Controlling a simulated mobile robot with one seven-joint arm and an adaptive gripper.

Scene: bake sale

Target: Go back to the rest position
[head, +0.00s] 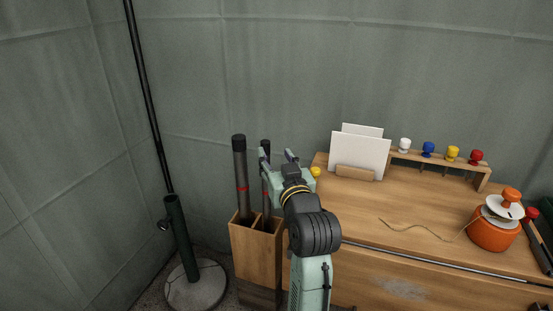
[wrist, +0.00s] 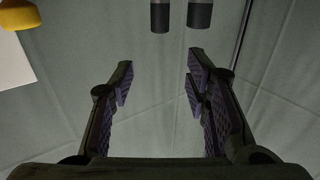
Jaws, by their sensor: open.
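My gripper (head: 277,160) is raised near the left end of the wooden table, in front of the wall and close to two dark rods. In the wrist view my gripper (wrist: 158,75) has its two fingers spread wide, with only the grey wall between them. It holds nothing. The dark rods (head: 241,180) stand upright in a wooden holder (head: 256,250) left of the table. Their dark ends (wrist: 160,16) show at the top of the wrist view, beyond the fingertips. My arm hides part of the right rod and the holder's right side.
The wooden table (head: 390,205) bears white cards in a stand (head: 355,172), a rack (head: 435,163) with several coloured knobs, and an orange pot (head: 494,234) with string. A yellow knob (head: 315,171) is just right of my gripper. A pole base (head: 196,285) stands at left.

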